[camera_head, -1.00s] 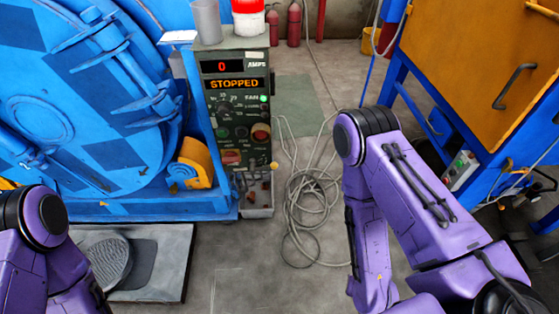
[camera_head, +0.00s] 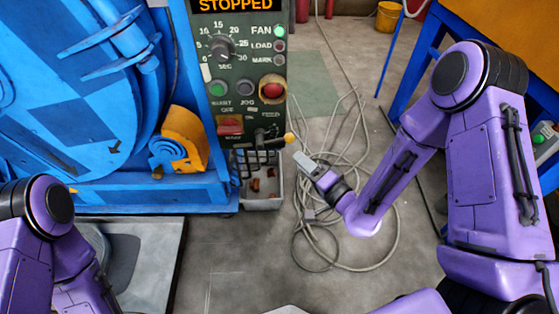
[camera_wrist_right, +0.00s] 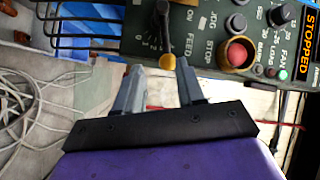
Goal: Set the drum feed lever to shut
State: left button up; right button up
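The drum feed lever is a dark arm with a yellow knob (camera_head: 290,138), low on the dark green control panel (camera_head: 240,88). It sticks out to the right in the head view. My right gripper (camera_head: 303,160) is just right of and below the knob, pointing toward the panel. In the right wrist view its two fingers (camera_wrist_right: 160,82) are apart and empty. The yellow knob (camera_wrist_right: 167,61) shows in line with the gap, near the fingertips; whether it is between them I cannot tell. My left arm shows at lower left, its gripper out of view.
A red button (camera_head: 272,90) and a red switch (camera_head: 230,125) are on the panel near the lever. A wire rack and grey tray (camera_head: 262,202) sit below it. Coiled cable (camera_head: 322,235) lies on the floor. The blue drum machine (camera_head: 70,110) stands left.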

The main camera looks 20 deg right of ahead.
aim_at(279, 140)
jog(key=x, duration=0.7)
jog(key=r+x, duration=0.1)
jog(key=x, duration=0.2)
jog(key=shift+w+a, duration=0.2)
jog(key=shift+w, duration=0.1)
grip_shut()
